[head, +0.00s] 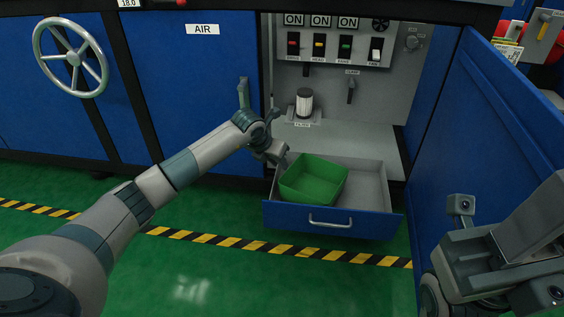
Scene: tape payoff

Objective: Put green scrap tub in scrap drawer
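The green scrap tub (313,182) is an open, empty box sitting inside the pulled-out scrap drawer (331,224), towards its left side. It is turned a little, and its base is hidden by the drawer front. My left gripper (277,155) is at the tub's back left corner, beside the rim. Whether its fingers touch the rim or are shut on it cannot be made out. My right gripper (490,265) is at the lower right, well away from the tub. Its fingertips are not clear.
An open blue door (480,140) stands right of the drawer. Behind the drawer is a grey cabinet bay with a switch panel (333,45) and a black-and-white cylinder (304,103). A handwheel (72,57) is at the upper left. The green floor in front is clear.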

